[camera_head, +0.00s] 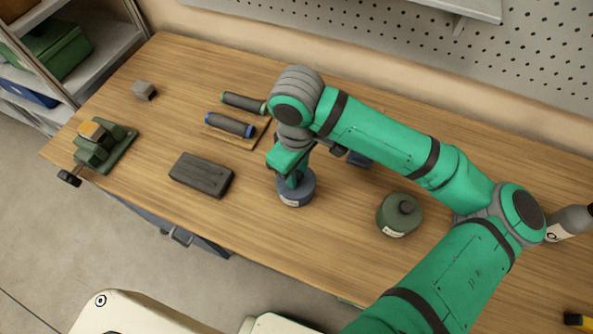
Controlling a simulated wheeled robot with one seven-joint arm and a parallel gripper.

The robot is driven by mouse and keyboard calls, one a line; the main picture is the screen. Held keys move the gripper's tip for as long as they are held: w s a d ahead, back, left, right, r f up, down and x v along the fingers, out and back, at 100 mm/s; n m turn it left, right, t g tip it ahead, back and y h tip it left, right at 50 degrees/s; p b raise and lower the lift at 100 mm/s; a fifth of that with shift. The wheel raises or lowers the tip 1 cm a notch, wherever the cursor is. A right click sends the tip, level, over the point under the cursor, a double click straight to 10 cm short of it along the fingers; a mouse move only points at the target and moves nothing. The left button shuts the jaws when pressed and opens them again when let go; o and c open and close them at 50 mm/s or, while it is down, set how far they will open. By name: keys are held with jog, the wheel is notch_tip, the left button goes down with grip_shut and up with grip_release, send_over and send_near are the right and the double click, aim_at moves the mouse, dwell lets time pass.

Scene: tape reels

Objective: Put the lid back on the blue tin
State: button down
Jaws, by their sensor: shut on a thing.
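The blue tin (297,198), a short round grey-blue can with a pale label, stands upright near the middle of the table. My gripper (294,181) points down right over its top and is shut on the lid. The lid is mostly hidden by the fingers, and I cannot tell whether it touches the tin's rim or is just above it.
A dark grey block (201,175) lies left of the blue tin. Behind are two rollers (229,125) on a wooden board. A green vise-like device (105,150) and grey cube (144,90) are far left; a bottle (570,222) is right.

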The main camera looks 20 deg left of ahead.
jog(key=c, duration=0.9)
grip_release()
jog(key=shift+c, duration=0.2)
jog(key=shift+r, duration=3.55)
